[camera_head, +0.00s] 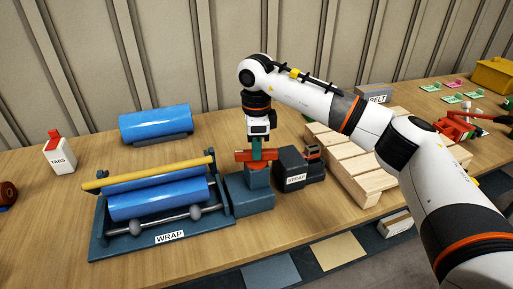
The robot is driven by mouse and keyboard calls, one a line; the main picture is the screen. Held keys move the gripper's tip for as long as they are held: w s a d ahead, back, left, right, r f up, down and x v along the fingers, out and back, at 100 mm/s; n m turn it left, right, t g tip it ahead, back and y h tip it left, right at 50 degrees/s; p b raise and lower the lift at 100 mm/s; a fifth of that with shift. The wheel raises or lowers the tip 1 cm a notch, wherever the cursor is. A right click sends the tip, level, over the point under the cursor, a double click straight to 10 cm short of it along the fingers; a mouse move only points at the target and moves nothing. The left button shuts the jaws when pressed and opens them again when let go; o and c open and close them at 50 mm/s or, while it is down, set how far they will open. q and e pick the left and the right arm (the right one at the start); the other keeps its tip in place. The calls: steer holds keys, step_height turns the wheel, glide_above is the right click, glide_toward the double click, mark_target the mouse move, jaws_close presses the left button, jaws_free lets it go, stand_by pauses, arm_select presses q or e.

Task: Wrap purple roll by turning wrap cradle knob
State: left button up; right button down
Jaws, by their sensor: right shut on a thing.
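The wrap cradle (103,246), a dark blue-grey frame labelled WRAP, stands on the table at the left. A blue roll (158,199) lies in it, with another blue cylindrical surface (150,178) behind and a yellow bar (150,173) across the back. No purple roll shows; the rolls I see are blue. The orange-red knob (242,156) sits on the cradle's blue-grey side block (250,196). My right gripper (257,153) points down from above and is shut on the knob; its fingers partly cover it. My left gripper is out of view.
Another blue roll (155,123) lies behind the cradle. A TABS bottle (60,154) stands at the left. The STRAP device (294,171) is close right of the knob, with a wooden pallet (345,170) beyond. Bare table lies in front of the STRAP device.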

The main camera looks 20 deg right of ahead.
steer(key=shift+r+m, duration=0.1)
steer(key=shift+m, duration=0.4)
steer(key=c, duration=1.3)
jaws_free()
step_height(320, 180, up, 12)
steer(key=shift+f+b, duration=0.1)
steer(key=shift+b, duration=0.8)
